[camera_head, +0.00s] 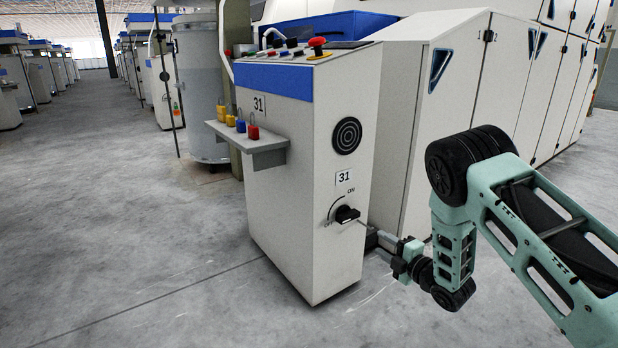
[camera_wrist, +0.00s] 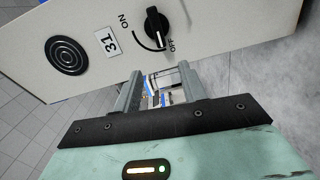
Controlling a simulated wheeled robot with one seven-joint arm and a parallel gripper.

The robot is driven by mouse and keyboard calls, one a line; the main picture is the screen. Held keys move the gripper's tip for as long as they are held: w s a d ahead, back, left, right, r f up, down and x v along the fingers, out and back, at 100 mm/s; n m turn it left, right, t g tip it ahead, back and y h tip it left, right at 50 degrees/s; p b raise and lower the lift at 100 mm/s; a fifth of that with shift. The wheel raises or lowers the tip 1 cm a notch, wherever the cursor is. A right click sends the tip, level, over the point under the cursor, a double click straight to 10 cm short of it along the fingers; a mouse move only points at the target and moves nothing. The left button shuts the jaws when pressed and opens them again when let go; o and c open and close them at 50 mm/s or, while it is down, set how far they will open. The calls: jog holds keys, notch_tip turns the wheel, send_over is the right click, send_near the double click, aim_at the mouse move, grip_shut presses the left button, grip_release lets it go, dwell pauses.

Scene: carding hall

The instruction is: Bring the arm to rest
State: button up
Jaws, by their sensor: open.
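My gripper (camera_head: 372,232) is in front of the lower part of the grey control cabinet (camera_head: 287,190), close to the black rotary switch (camera_head: 346,214). In the wrist view my gripper (camera_wrist: 160,82) has its two fingers apart, with nothing held between them. The switch (camera_wrist: 156,27) is beyond the fingertips, apart from them. One end of its handle is beside the OFF label (camera_wrist: 172,45); the ON label (camera_wrist: 124,20) is off to the left. My arm reaches in from the right, bent, not folded up.
Several padlocks stand on a small shelf (camera_head: 268,145) on the cabinet's left. A red push button (camera_head: 317,42) is on top. A large machine (camera_head: 480,80) stands behind, close to my arm. The floor (camera_head: 130,230) to the left is clear.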

jog(key=s+a+r+m+g+h+p, duration=0.2)
jog(key=s+a+r+m+g+h, duration=0.15)
jog(key=a+r+m, duration=0.55)
jog(key=s+a+r+m+g+p, duration=0.1)
jog(key=s+a+r+g, duration=0.15)
jog(key=s, duration=0.35)
jog(key=s+a+r+m+g+p, duration=0.1)
jog(key=s+a+r+g, duration=0.1)
jog(key=s+a+r, duration=0.3)
jog(key=s+d+r+m+g+h+p, duration=0.1)
jog(key=s+r+g, duration=0.1)
jog(key=s, duration=0.8)
jog(key=s+d+r+m+g+h+p, duration=0.1)
jog(key=s+d+r+m+g+h, duration=0.15)
jog(key=s, duration=0.75)
jog(key=s+d+r+m+g+h, duration=0.1)
jog(key=s+r+g, duration=0.2)
jog(key=s, duration=0.7)
notch_tip(320, 180, up, 37)
jog(key=p, duration=3.8)
jog(key=shift+w+a+r, duration=0.15)
jog(key=shift+a, duration=0.1)
